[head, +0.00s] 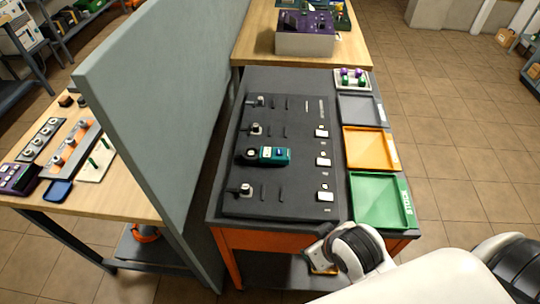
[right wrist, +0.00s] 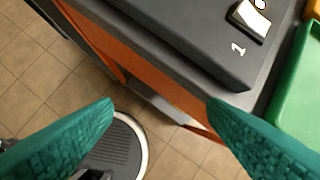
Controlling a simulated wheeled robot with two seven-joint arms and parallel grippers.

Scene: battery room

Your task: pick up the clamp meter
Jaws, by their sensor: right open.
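The clamp meter (head: 274,156) is teal and black with a round dark jaw at its left end. It lies on the dark grey board (head: 283,204) on the cart, in one row of the board. My right gripper (right wrist: 160,102) has two teal textured fingers spread wide with nothing between them. In the head view its arm comes in from the lower right and ends at the cart's front edge, well short of the clamp meter. The right wrist view shows the board's corner and the cart's orange side, not the clamp meter. My left gripper is not in view.
Grey, orange and green trays (head: 381,200) line the cart's right side, empty. Silver-grey fittings and white labels sit on the board. A tall grey partition (head: 155,90) stands left of the cart. A wooden table (head: 252,45) with a box stands behind.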

